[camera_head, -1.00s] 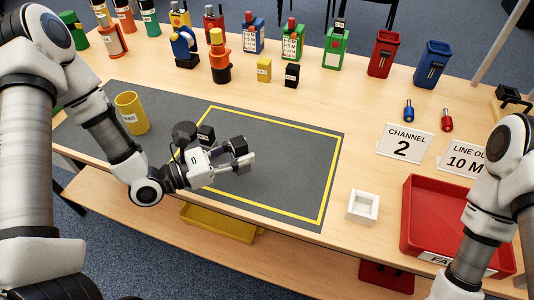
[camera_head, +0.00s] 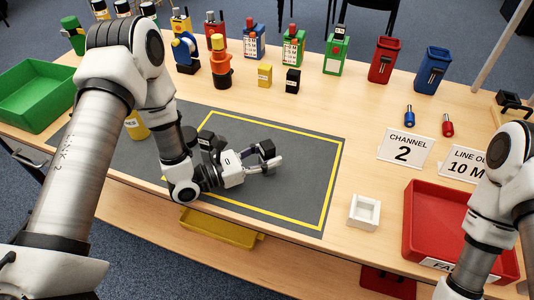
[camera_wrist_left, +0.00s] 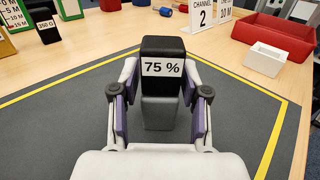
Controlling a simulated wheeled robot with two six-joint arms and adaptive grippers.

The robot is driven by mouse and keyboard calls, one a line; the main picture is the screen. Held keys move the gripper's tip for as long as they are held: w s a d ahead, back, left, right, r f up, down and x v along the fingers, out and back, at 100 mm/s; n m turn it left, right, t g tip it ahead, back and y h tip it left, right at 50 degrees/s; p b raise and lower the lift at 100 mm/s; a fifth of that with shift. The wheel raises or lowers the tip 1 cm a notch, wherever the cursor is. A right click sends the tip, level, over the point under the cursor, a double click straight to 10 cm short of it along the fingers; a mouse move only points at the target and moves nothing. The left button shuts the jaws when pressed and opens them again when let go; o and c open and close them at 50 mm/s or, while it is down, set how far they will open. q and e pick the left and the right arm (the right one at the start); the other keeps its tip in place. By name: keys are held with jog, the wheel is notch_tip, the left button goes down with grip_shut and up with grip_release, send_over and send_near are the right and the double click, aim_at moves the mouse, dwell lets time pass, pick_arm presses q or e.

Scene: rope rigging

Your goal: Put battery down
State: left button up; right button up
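The battery (camera_wrist_left: 163,48) is a black block with a grey lower part and a white "75 %" label. It is between the two fingers of my left gripper (camera_wrist_left: 162,88), with the finger pads close against its sides. In the head view the battery (camera_head: 266,149) and my left gripper (camera_head: 268,158) are over the dark grey mat (camera_head: 300,190), inside its yellow outline. I cannot tell whether the battery's bottom touches the mat. My right arm shows at the right edge, but its gripper is out of view.
A white square tray (camera_head: 352,213) and a red bin (camera_head: 412,225) stand right of the mat. A yellow cup (camera_head: 137,128) is behind my left arm. Small yellow (camera_head: 265,75) and black (camera_head: 292,81) blocks and several radios stand behind. A green bin (camera_head: 35,95) is far left.

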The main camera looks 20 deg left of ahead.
pick_arm(q)
jog(key=shift+r, duration=0.1)
jog(key=shift+a+r, duration=0.1)
jog(key=shift+a, duration=0.05)
jog(key=p+v, duration=0.1)
jog(key=v, duration=1)
jog(key=shift+s, duration=0.1)
jog(key=shift+s+a, duration=0.2)
jog(key=shift+s, duration=0.05)
